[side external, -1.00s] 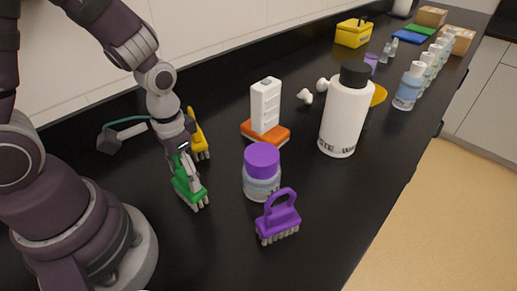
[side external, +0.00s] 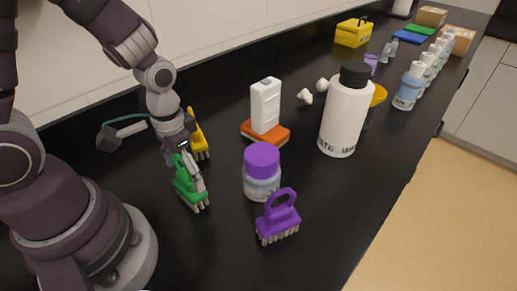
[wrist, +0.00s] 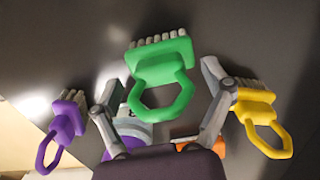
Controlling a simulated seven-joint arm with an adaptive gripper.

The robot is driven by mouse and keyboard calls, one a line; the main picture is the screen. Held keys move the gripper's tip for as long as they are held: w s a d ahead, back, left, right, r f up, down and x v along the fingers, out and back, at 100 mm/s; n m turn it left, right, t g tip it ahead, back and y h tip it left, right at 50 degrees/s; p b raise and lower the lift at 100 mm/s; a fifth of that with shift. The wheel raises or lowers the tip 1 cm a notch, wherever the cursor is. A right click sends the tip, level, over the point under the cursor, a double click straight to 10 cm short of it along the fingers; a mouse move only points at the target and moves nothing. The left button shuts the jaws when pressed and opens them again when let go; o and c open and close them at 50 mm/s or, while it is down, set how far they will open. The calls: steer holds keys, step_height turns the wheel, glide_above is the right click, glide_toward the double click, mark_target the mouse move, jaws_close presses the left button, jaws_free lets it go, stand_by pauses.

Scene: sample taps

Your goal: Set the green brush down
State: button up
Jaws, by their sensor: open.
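The green brush (side external: 190,188) stands on the black counter close to my base, bristles down. In the wrist view the green brush (wrist: 162,68) sits between my spread fingers, with its loop handle toward my palm and a gap on each side. My gripper (side external: 187,165) is open and low around the brush handle; it also shows in the wrist view (wrist: 160,92). The purple brush (side external: 279,217) stands to the right and the yellow brush (side external: 198,138) just behind my gripper, both bristles down.
A purple-capped jar (side external: 262,172) stands between the green and purple brushes. Behind are an orange-based white block (side external: 265,108) and a large white bottle (side external: 345,112) with a black cap. Smaller bottles (side external: 410,86) line the right edge. The front counter is clear.

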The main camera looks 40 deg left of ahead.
mark_target(180, 178)
step_height(180, 178, up, 10)
steer(key=shift+r, duration=0.9)
steer(key=r+t, duration=0.2)
steer(key=s+r+t, duration=0.1)
steer(key=t, duration=0.2)
steer(key=shift+r, duration=0.35)
steer(key=shift+c, duration=0.3)
steer(key=shift+r+t, duration=0.1)
steer(key=shift+t, duration=0.2)
steer(key=shift+c, duration=0.9)
steer(key=c, duration=0.4)
steer(key=shift+c, duration=0.2)
